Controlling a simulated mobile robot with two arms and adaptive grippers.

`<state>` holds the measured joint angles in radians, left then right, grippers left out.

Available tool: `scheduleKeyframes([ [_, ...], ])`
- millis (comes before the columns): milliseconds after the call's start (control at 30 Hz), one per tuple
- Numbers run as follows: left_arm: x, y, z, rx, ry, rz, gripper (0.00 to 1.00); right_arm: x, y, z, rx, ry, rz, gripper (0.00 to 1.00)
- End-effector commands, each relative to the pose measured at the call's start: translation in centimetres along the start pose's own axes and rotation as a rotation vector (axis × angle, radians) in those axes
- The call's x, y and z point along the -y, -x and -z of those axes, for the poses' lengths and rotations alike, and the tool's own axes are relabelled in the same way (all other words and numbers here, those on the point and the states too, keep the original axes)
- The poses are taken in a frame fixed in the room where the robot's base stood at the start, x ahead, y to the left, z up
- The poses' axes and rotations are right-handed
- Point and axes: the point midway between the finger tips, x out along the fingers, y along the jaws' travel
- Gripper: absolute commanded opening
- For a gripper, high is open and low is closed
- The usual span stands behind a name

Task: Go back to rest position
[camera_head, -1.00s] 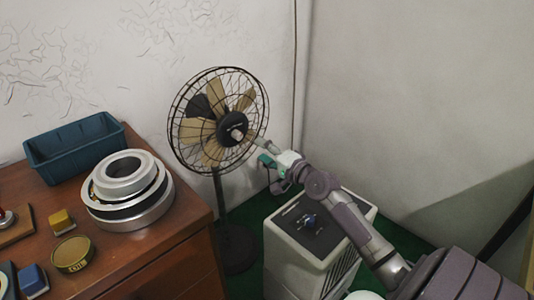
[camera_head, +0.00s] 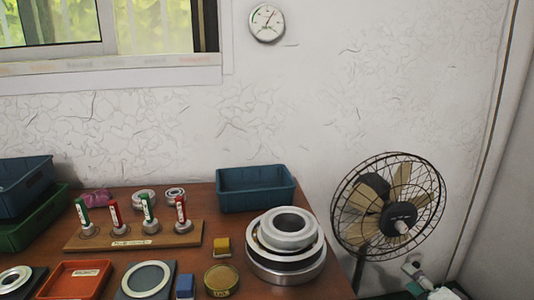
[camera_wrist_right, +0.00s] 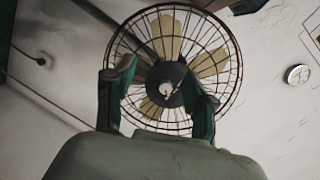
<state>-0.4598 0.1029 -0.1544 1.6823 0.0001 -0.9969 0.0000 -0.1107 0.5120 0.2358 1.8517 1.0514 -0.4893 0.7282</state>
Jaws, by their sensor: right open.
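My right gripper (camera_head: 416,276) shows at the lower right of the head view, in front of the fan's lower part, away from the table. In the right wrist view its two dark green fingers (camera_wrist_right: 160,76) stand apart with nothing between them but the fan seen beyond. Most of the right arm is out of the head view. My left gripper is not in view.
The caged fan (camera_head: 390,205) stands right of the wooden table (camera_head: 320,284). Stacked bearing rings (camera_head: 287,245), a blue bin (camera_head: 255,190), a rack of upright tools (camera_head: 133,236) and a red tray (camera_head: 77,281) are on the table.

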Motion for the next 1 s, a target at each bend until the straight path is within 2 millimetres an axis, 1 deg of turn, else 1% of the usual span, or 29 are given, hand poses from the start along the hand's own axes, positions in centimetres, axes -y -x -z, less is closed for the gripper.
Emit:
scheduleKeyframes([
  [33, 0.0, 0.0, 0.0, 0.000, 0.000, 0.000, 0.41, -1.3, 0.5, -3.5, 0.069, 0.074, -0.052, 0.55],
  [67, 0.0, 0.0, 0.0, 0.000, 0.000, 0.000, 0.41, -2.1, 0.9, -5.6, 0.112, 0.130, -0.086, 0.55],
  [100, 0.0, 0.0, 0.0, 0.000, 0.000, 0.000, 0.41, -3.1, 1.6, -8.3, 0.172, 0.208, -0.132, 0.55],
  [133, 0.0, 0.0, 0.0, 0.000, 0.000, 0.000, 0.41, -3.9, 2.3, -10.4, 0.219, 0.271, -0.167, 0.55],
  [167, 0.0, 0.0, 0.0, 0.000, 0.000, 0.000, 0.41, -4.7, 3.1, -12.3, 0.266, 0.332, -0.201, 0.55],
  [200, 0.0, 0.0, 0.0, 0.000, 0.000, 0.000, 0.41, -5.6, 4.3, -14.8, 0.328, 0.416, -0.244, 0.55],
  [267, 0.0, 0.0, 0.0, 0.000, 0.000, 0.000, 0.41, -6.9, 6.2, -17.9, 0.414, 0.531, -0.303, 0.55],
  [300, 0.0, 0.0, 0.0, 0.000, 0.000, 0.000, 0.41, -7.5, 7.5, -19.5, 0.463, 0.598, -0.337, 0.55],
  [400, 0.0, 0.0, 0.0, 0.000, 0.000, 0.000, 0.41, -8.7, 10.5, -22.6, 0.569, 0.740, -0.411, 0.55],
  [500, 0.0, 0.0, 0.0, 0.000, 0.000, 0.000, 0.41, -9.4, 13.3, -24.6, 0.658, 0.851, -0.476, 0.55],
  [600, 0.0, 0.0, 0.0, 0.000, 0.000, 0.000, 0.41, -9.8, 15.9, -25.9, 0.733, 0.942, -0.532, 0.55],
  [700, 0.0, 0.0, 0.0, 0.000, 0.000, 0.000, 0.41, -9.9, 18.4, -26.8, 0.798, 1.013, -0.584, 0.55],
  [900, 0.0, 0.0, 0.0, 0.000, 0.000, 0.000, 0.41, -9.7, 23.1, -27.7, 0.919, 1.119, -0.683, 0.55],
  [933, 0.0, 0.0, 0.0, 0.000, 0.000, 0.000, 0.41, -10.1, 23.3, -27.8, 0.930, 1.127, -0.694, 0.55],
  [1000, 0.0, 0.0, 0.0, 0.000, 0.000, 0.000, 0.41, -11.5, 22.4, -28.2, 0.933, 1.124, -0.696, 0.55],
])
